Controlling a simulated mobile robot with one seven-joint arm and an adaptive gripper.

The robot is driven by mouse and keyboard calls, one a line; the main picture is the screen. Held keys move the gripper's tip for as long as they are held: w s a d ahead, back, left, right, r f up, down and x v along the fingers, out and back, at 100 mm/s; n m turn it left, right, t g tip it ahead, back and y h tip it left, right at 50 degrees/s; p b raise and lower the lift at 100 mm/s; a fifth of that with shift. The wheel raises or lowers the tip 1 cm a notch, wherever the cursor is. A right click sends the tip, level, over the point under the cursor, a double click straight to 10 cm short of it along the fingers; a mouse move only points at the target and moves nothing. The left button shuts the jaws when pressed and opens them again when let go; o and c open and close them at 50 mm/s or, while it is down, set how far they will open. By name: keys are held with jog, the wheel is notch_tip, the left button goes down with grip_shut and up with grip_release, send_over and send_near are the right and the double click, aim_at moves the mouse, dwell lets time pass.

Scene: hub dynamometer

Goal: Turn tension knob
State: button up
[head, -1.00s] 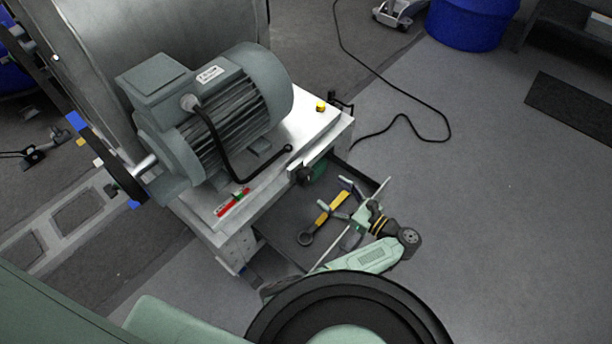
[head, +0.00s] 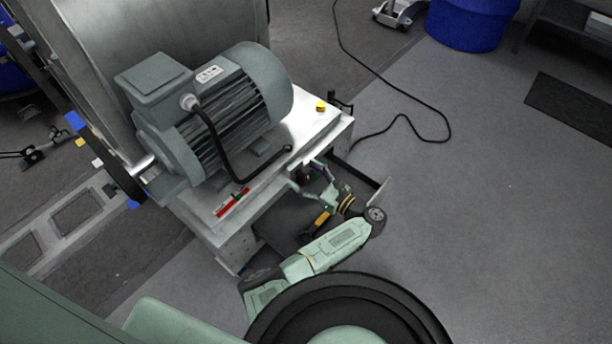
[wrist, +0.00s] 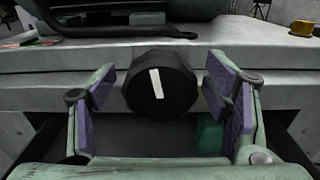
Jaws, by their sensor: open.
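The tension knob (wrist: 160,86) is black and ridged with a white pointer line, tilted slightly left at its top. It sits on the front face of the metal bench in the wrist view. My gripper (wrist: 163,92) is open, with one purple-padded finger on each side of the knob and a visible gap to both. In the head view my gripper (head: 315,180) is at the bench's front edge, and the knob is hidden behind it there.
A grey motor (head: 205,115) with a black cable stands on the metal bench (head: 310,120). Below the front edge is an open drawer (head: 280,225) holding a yellow-handled tool (head: 322,218). A red and green strip (head: 232,204) lies on the bench top.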

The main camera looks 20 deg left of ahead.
jog(key=shift+c, duration=0.5)
jog(key=c, duration=1.1)
jog(key=p, duration=0.2)
jog(key=shift+d+r+p, duration=0.1)
jog(key=shift+r+p, duration=0.2)
jog(key=shift+r, duration=0.05)
jog(key=shift+m+p, duration=0.4)
jog(key=shift+p, duration=0.2)
jog(key=shift+f+m+p, duration=0.15)
jog(key=shift+m+p, duration=0.15)
jog(key=shift+p, duration=0.55)
jog(key=shift+f, duration=0.25)
jog(key=o, duration=1.2)
